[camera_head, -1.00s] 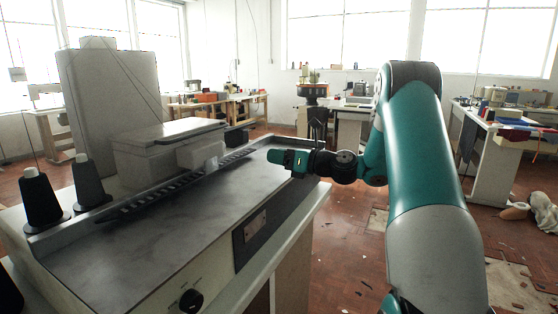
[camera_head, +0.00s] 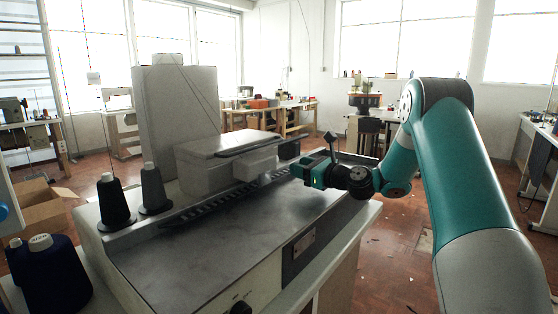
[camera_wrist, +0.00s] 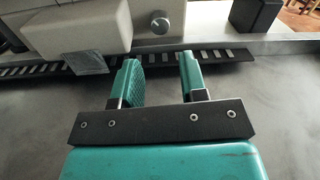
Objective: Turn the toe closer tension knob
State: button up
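A small silver round knob (camera_wrist: 160,21) sits on the machine's pale face in the wrist view, ahead of my gripper and roughly in line with the gap between its fingers. A black round knob (camera_head: 241,307) is on the machine's front panel, partly cut off by the bottom edge of the head view. I cannot read a label on either. My gripper (camera_wrist: 159,82) has its two teal fingers apart with nothing between them, and is not touching the silver knob. In the head view my gripper (camera_head: 306,172) is over the far right part of the machine's metal bed.
The machine (camera_head: 180,262) has a black slotted strip (camera_wrist: 208,58) along its bed and a pale block (camera_wrist: 75,27) left of the silver knob. A black block (camera_wrist: 256,15) is to the right. Thread cones (camera_head: 113,205) stand at the left. Open floor is behind.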

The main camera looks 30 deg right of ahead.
jog(key=x, duration=0.9)
jog(key=shift+p, duration=0.35)
jog(key=c, duration=0.6)
jog(key=shift+d, duration=0.1)
jog(key=shift+c, duration=0.2)
